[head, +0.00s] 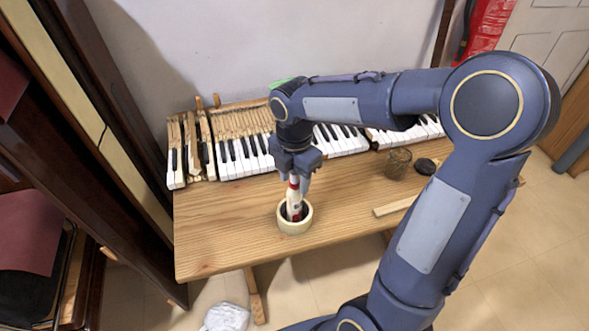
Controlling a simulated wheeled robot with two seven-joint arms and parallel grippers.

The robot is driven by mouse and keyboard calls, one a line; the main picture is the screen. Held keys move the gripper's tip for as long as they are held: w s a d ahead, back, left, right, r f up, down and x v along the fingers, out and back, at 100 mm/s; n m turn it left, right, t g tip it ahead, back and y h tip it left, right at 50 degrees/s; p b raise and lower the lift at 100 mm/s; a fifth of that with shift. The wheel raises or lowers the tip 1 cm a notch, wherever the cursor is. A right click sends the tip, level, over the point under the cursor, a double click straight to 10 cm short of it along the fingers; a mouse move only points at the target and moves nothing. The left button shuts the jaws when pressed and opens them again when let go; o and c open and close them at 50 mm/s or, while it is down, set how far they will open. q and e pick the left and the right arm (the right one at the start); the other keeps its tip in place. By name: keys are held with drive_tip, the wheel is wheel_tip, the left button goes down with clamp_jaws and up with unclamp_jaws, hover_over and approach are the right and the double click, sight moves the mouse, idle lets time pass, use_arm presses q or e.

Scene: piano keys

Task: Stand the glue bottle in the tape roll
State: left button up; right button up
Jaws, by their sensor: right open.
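The tape roll (295,227), a pale cream ring, lies flat on the wooden table near its front edge. The glue bottle (294,205), white with dark red parts, stands roughly upright with its lower end inside the ring. My right gripper (296,180) points down at the bottle's top, with its fingers open around or just above it. The arm and gripper hide part of the bottle's upper end. My left gripper does not show.
A row of piano keys (240,157) lies along the back of the wooden table (225,235). To the right are a brown glass jar (398,163), a dark round object (426,166) and a light wooden strip (395,207). The table's left front is clear.

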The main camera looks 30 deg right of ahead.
wheel_tip(320, 180, up, 12)
drive_tip(key=shift+f+p, duration=0.25)
drive_tip(key=shift+p, duration=0.15)
drive_tip(key=shift+r, duration=0.25)
drive_tip(key=s+a+f+m+t+y, duration=0.2)
drive_tip(key=s+f+m, duration=0.1)
drive_tip(key=s+m, duration=0.5)
drive_tip(key=s+a+f+m+t+y, duration=0.1)
drive_tip(key=s+a+f+m+t, duration=0.1)
drive_tip(key=s+m, duration=0.7)
drive_tip(key=shift+f+m+t+y, duration=0.4)
drive_tip(key=shift+f+m+t, duration=0.45)
drive_tip(key=shift+m, duration=2.45)
